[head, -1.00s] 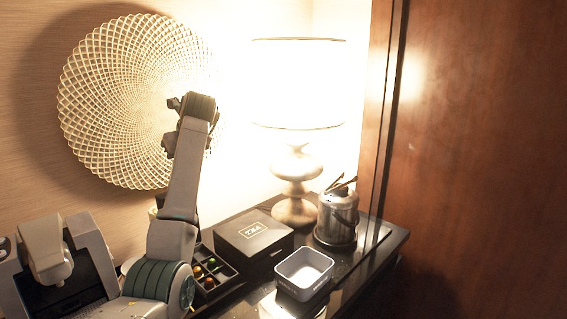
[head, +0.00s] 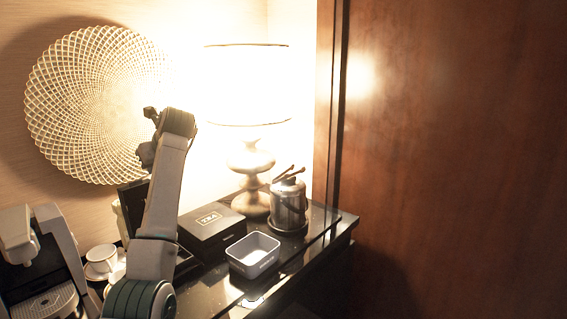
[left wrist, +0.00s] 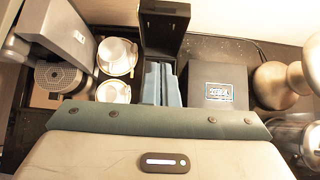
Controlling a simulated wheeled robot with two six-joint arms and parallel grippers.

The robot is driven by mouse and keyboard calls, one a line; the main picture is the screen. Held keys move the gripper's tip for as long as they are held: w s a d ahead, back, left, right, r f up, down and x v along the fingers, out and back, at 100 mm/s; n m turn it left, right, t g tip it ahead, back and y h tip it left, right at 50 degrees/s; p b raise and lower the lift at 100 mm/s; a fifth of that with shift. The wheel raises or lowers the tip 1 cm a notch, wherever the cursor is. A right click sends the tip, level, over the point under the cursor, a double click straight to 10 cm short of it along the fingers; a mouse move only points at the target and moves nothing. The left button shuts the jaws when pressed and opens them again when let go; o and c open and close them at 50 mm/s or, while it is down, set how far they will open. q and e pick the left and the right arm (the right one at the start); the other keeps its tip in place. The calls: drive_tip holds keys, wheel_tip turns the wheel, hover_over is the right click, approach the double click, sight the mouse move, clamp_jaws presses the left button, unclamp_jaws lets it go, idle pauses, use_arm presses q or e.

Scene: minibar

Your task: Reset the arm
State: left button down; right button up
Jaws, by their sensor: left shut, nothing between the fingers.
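My left arm rises from the bottom of the head view and bends at its top, in front of the woven wall disc. My left gripper (head: 148,136) is at the top end, small and partly hidden behind the arm link. It is shut and empty, held above the counter. In the left wrist view, a pale rounded part of my own body with a light bar fills the bottom. My right gripper is in neither view.
The counter (head: 325,222) bears a black tea box (head: 207,236), a pale open bin (head: 236,259), a metal bucket (head: 289,208) and a lamp (head: 255,202). White cups (left wrist: 116,54) and a coffee machine (left wrist: 55,40) stand left. A wooden panel (head: 455,130) closes the right.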

use_arm(q)
drive_tip(key=s+a+f+m+t+y, duration=0.35)
drive_tip(key=a+m+t+y, duration=0.2)
drive_tip(key=t+y, duration=0.2)
drive_tip(key=s+d+f+m+t+h, duration=0.5)
drive_tip(key=s+d+m+t+h, duration=0.45)
drive_tip(key=m, duration=0.95)
drive_tip(key=s+d+f+m+g+h, duration=0.45)
drive_tip(key=s+f+m+h, duration=0.2)
drive_tip(key=f+m, duration=0.3)
drive_tip(key=s+d+f+m+g+h, duration=0.45)
drive_tip(key=s+d+f+m, duration=0.2)
drive_tip(key=f+m, duration=0.35)
drive_tip(key=s+a+f+m+g+y, duration=0.1)
drive_tip(key=s+a+f+g+y, duration=0.15)
drive_tip(key=s+f, duration=0.45)
drive_tip(key=s+a+f+m+g+y, duration=0.1)
drive_tip(key=s+a+f+g+y, duration=0.2)
drive_tip(key=s, duration=0.9)
drive_tip(key=s+a+f+m+g+y, duration=0.1)
drive_tip(key=s+a+f+g, duration=0.3)
drive_tip(key=s, duration=0.5)
wheel_tip(320, 180, down, 30)
drive_tip(key=a+g, duration=0.2)
drive_tip(key=s+a+f+g, duration=0.1)
drive_tip(key=s+f, duration=1.7)
drive_tip(key=f, duration=0.2)
drive_tip(key=shift+s+f+n, duration=0.3)
